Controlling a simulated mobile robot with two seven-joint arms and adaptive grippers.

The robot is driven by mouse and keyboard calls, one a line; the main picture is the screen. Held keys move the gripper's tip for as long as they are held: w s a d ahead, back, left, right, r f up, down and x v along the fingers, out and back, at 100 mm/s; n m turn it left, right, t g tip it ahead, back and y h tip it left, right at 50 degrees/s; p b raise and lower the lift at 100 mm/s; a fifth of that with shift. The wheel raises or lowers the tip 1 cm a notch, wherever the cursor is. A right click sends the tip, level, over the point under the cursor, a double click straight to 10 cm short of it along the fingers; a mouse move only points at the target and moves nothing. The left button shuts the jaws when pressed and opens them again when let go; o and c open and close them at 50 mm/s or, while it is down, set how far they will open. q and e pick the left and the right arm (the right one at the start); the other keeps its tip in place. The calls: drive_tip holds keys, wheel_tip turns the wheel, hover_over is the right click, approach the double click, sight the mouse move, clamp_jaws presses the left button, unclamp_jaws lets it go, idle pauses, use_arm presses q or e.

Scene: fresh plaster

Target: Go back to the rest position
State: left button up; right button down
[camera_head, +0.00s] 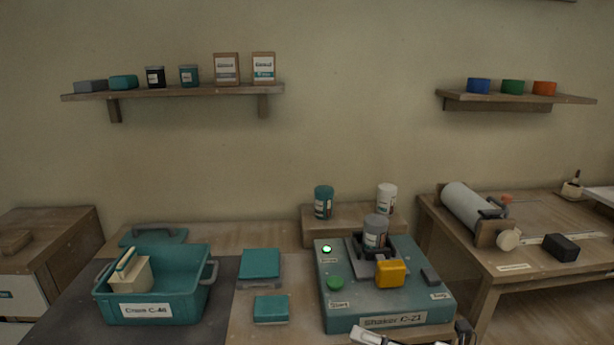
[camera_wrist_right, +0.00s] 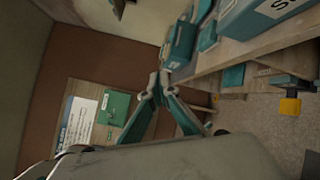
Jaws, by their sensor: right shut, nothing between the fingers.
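My right gripper (camera_wrist_right: 162,78) shows in the right wrist view with its two teal-padded fingers meeting at the tips, shut and empty. It is in open space beside the table edge, apart from the objects around it. In the head view only small pale and dark parts of my right arm and gripper (camera_head: 464,328) show at the bottom edge, in front of the teal shaker (camera_head: 345,312). My left gripper is not in view.
The shaker holds a grey-lidded can (camera_head: 375,231) and has a yellow block (camera_head: 391,272) at its front; its small lamp glows green. A teal crate (camera_head: 165,313) and two teal-lidded boxes (camera_head: 260,263) stand to the left. A side table (camera_head: 535,260) stands right.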

drive_tip(key=d+f+m+t+h+p, duration=0.1)
drive_tip(key=d+f+m+t+h, duration=0.25)
drive_tip(key=f+m, duration=0.45)
drive_tip(key=d+f+m+t+h, duration=0.3)
drive_tip(key=m+t+h, duration=0.15)
drive_tip(key=m, duration=0.75)
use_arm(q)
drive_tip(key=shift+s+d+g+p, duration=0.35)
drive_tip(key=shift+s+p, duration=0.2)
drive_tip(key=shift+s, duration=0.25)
use_arm(e)
drive_tip(key=s+d+f+m+g+h, duration=0.3)
drive_tip(key=s+f+m+g+h, duration=0.2)
drive_tip(key=s+f+m, duration=0.6)
drive_tip(key=s+f+g, duration=0.1)
drive_tip(key=s+f, duration=0.3)
drive_tip(key=f, duration=0.4)
drive_tip(key=shift+s+d, duration=0.15)
drive_tip(key=shift+s, duration=0.2)
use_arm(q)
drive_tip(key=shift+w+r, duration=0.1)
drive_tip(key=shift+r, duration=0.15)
use_arm(e)
drive_tip(key=shift+w, duration=0.1)
